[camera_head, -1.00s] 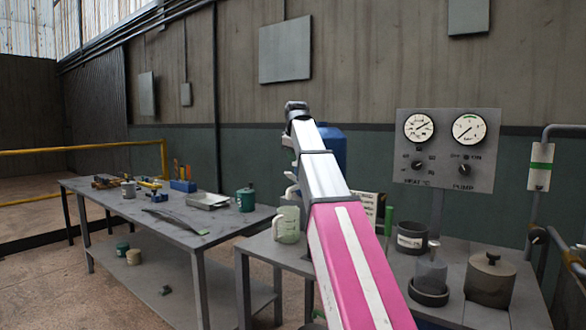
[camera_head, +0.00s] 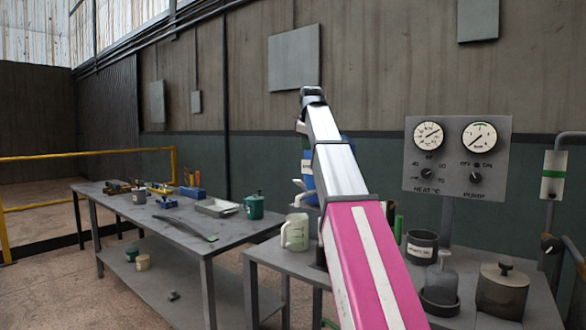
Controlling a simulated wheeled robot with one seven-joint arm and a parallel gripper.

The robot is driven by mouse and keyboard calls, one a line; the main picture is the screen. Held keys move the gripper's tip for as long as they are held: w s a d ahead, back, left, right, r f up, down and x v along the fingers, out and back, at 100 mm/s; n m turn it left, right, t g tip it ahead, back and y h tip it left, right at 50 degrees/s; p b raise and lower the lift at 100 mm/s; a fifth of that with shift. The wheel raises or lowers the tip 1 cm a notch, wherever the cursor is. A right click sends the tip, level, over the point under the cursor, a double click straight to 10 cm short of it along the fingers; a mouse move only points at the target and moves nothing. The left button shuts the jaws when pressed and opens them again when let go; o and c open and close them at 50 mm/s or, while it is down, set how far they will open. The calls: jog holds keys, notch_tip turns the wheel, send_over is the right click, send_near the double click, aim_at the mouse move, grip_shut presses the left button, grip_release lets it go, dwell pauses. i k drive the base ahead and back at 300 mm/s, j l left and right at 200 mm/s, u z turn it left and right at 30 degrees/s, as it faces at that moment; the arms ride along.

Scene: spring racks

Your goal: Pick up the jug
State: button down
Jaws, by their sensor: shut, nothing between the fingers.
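A pale green, translucent jug (camera_head: 295,233) with a pale label and a handle on its left stands upright near the left edge of the grey bench (camera_head: 265,252). The jug is just left of my pink and white arm, which rises across the middle of the picture. My gripper cannot be made out; the end of my arm seems hidden behind its nearer links. Nothing is seen touching the jug.
A blue container (camera_head: 308,172) is mostly hidden behind my arm. A dark labelled pot (camera_head: 421,246), a grey bottle (camera_head: 441,275) and a lidded pot (camera_head: 503,290) stand right of it, below a gauge panel (camera_head: 458,158).

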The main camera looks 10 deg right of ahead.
aim_at(295, 226)
jog(key=k, duration=1)
